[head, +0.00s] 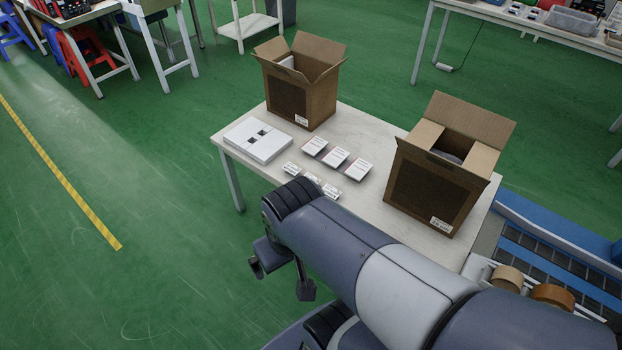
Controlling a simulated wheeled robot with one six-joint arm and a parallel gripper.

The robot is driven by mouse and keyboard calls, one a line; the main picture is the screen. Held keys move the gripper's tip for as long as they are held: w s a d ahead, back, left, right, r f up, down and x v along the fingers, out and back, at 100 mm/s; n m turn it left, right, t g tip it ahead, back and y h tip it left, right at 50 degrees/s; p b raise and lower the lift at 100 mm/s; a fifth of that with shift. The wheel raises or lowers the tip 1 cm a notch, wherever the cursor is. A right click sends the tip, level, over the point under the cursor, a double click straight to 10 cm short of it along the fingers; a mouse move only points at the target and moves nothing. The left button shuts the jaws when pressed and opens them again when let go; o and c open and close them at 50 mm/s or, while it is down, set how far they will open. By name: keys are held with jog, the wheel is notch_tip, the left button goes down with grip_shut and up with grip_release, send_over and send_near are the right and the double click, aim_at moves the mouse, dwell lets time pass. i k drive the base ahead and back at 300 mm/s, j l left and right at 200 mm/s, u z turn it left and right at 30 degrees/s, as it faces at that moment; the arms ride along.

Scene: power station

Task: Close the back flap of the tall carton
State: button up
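Two brown cartons stand on the white table (360,215). The right carton (430,195) is nearer and looks bigger; its back flap (470,118) stands up, leaning back. Its two side flaps (427,134) look folded inward, with a dark gap between them showing something greyish inside. The left carton (300,97) stands at the table's far end with its flaps spread open. I cannot tell surely which one is called tall. My gripper (281,279) is at the table's near left edge, pointing down, fingers apart and empty, away from both cartons.
Tape rolls (552,297) sit beside a blue conveyor (560,255) at right. Green floor is free to the left.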

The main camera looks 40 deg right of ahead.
aim_at(492, 130)
jog(key=z, duration=2.15)
